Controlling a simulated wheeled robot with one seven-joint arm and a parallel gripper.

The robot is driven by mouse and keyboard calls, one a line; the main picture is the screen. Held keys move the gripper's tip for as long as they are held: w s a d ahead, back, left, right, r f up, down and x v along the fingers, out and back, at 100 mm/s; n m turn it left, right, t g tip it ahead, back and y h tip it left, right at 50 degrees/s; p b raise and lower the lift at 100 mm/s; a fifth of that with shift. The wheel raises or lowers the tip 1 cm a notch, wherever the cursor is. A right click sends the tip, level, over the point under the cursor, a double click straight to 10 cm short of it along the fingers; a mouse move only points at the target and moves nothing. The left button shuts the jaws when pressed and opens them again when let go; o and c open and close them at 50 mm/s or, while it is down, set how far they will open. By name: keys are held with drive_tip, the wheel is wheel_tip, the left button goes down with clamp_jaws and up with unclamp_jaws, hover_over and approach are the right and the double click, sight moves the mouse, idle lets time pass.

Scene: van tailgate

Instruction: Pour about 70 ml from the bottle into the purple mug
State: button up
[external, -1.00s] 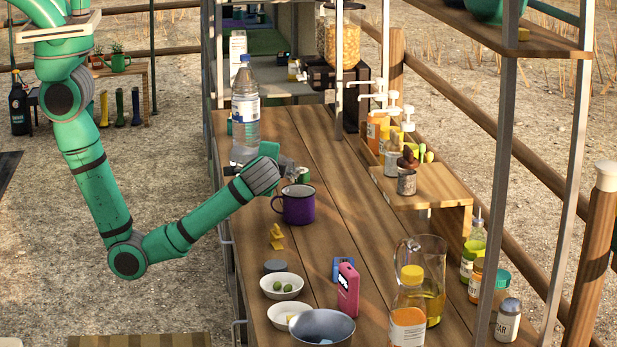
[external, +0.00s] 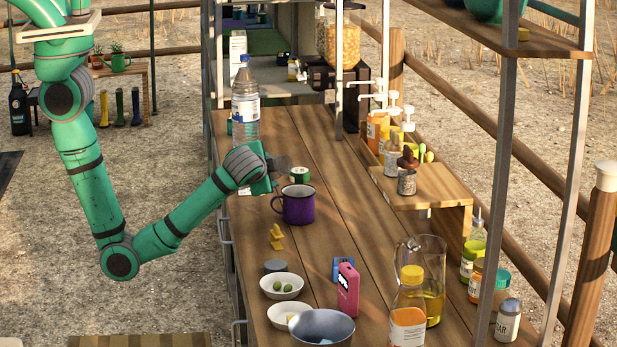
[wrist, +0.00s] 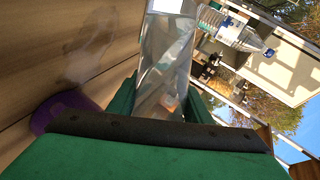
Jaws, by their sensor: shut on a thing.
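A clear plastic bottle (external: 246,108) with a blue cap and a blue-and-white label stands upright near the left edge of the counter. Its lower part is hidden behind my wrist. The purple mug (external: 299,207) stands upright on the counter, nearer the camera and to the right of my gripper. It also shows at the left of the wrist view (wrist: 62,108), partly cut off by my gripper.
A small green-labelled tin (external: 299,175) stands behind the mug. A yellow object (external: 276,237), bowls (external: 282,286), a pink box (external: 348,289) and an oil jug (external: 432,280) stand nearer the camera. A wooden shelf (external: 440,190) is at right.

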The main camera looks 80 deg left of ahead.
drive_tip(key=shift+w+d+f+n+h, duration=0.15)
drive_tip(key=shift+f+n+h, duration=0.15)
drive_tip(key=shift+f+n, duration=0.25)
drive_tip(key=shift+w+t, duration=0.1)
drive_tip(key=shift+t, duration=0.3)
drive_tip(key=shift+s+r+n+t+h, duration=0.1)
drive_tip(key=shift+r+n+t+h, duration=0.25)
drive_tip(key=shift+n+t+h, duration=0.6)
drive_tip(key=shift+s+r+n+t+h, duration=0.1)
drive_tip(key=shift+r+n+t+h, duration=0.4)
drive_tip(key=shift+n, duration=0.7)
drive_tip(key=shift+r+n+t+h, duration=0.2)
drive_tip(key=shift+n+t+h, duration=0.55)
drive_tip(key=shift+n+t, duration=0.3)
drive_tip(key=shift+r, duration=0.1)
